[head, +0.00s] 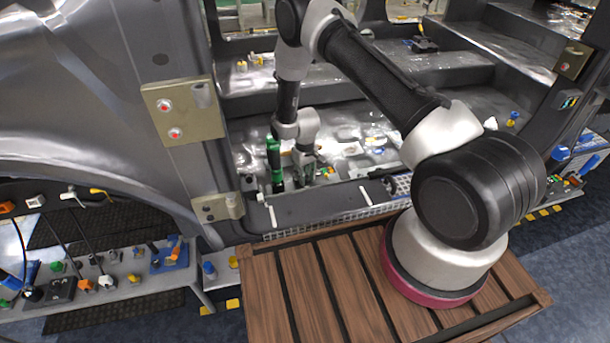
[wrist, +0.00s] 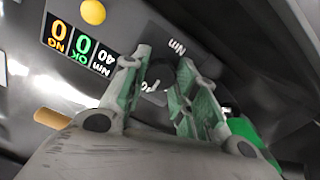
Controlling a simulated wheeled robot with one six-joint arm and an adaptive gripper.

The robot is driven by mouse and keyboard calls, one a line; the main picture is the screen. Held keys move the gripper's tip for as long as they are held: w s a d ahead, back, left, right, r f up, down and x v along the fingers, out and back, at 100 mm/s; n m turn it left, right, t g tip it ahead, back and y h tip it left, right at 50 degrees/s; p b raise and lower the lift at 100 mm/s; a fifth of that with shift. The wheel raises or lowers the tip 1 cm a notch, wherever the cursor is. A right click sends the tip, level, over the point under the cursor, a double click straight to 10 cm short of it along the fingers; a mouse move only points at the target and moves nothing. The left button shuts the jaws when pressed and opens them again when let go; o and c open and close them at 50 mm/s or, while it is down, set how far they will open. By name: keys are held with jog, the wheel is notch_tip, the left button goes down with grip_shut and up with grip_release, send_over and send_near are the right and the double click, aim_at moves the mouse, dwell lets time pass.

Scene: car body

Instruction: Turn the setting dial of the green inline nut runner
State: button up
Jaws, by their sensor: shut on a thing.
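The green inline nut runner (head: 274,160) stands upright in the car body's door opening, left of my gripper (head: 304,163) in the head view. In the wrist view a dark panel shows a small display (wrist: 82,48) reading 0 NG, 0 OK and 40 Nm, with a yellow round button (wrist: 93,12) above it. My gripper (wrist: 160,75) has its green-padded fingers closed around a small dark dial (wrist: 158,76) on this panel. A green part (wrist: 250,135) shows right of the fingers.
The sill (head: 310,205) runs in front of the runner. A hinge plate (head: 183,110) is on the pillar at left. Small loose items (head: 375,140) lie on the floor panel to the right. A bench (head: 120,290) with several fittings stands at the lower left.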

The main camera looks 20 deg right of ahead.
jog(key=shift+m, duration=0.3)
jog(key=shift+w, duration=0.1)
jog(key=o, duration=1)
notch_tip(320, 180, up, 12)
dwell(0.3)
